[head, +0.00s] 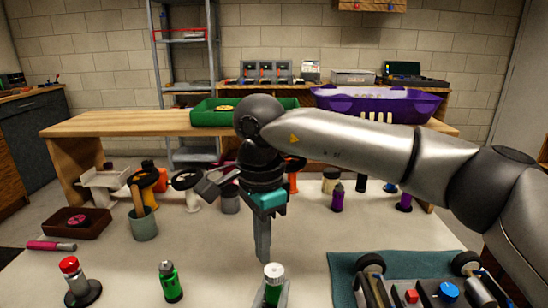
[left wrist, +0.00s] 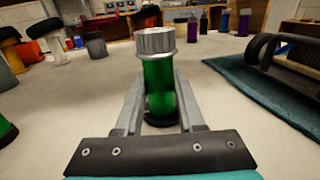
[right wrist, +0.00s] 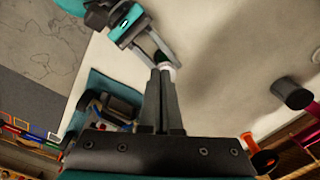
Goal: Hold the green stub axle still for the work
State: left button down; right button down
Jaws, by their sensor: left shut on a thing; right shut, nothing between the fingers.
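The green stub axle (head: 272,292), a green cylinder with a silver ribbed cap, stands upright at the bottom middle of the head view. My left gripper (head: 281,297) is shut on its green body, with one finger on each side; the left wrist view shows the axle (left wrist: 160,85) between the fingers (left wrist: 158,110). My right gripper (head: 263,258) points down near the cap, shut and empty. In the right wrist view its fingertips (right wrist: 163,70) overlap the pale cap, and most of the axle is hidden. The right fingers do not show in the left wrist view.
Another green cylinder (head: 170,283) and a red-topped part (head: 76,282) stand to the left. The car chassis (head: 425,292) lies on a teal mat (head: 345,262) at right. A green bin (head: 212,113) and purple bin (head: 380,103) sit on the bench behind.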

aim_at(266, 270)
notch_tip(266, 270, down, 7)
jog(key=shift+r, duration=0.2)
jog(key=shift+w+d, duration=0.25)
jog(key=shift+w, duration=0.15)
dwell(1.0)
jog(key=shift+w+a, duration=0.15)
jog(key=shift+w, duration=0.05)
jog(key=shift+w+a, duration=0.25)
jog(key=shift+w, duration=0.55)
dwell(0.3)
jog(key=shift+a, duration=0.1)
